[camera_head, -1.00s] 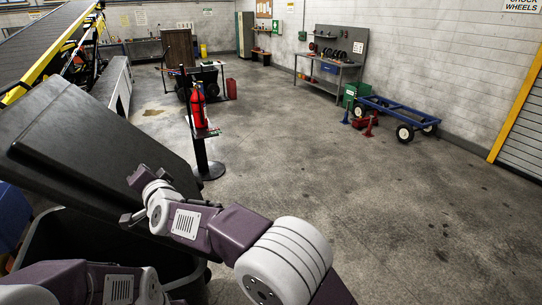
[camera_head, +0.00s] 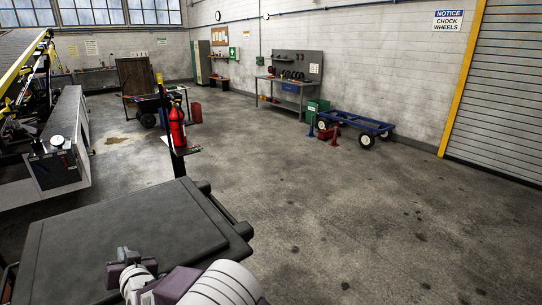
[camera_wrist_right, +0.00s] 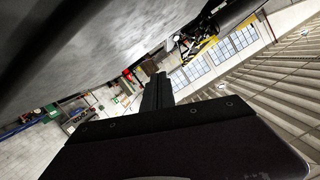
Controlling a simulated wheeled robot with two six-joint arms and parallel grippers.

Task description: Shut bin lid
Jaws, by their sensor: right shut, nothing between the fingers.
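The bin's dark lid (camera_head: 150,225) lies down nearly flat over the bin at the lower left of the head view. The bin's black rim and handle (camera_head: 232,225) show at the lid's right edge; the inside of the bin is hidden. My right gripper (camera_head: 122,262) is shut and empty, just over the near part of the lid. In the right wrist view its closed fingers (camera_wrist_right: 157,92) point away, with a large grey surface, likely the lid (camera_wrist_right: 90,45), close beside them. Whether they touch is unclear. My left gripper is out of view.
A post with a red fire extinguisher (camera_head: 177,125) stands just behind the bin. A grey belt loader (camera_head: 62,150) is at the left. A blue cart (camera_head: 355,125) and a workbench (camera_head: 290,88) stand along the far wall. The floor to the right is clear.

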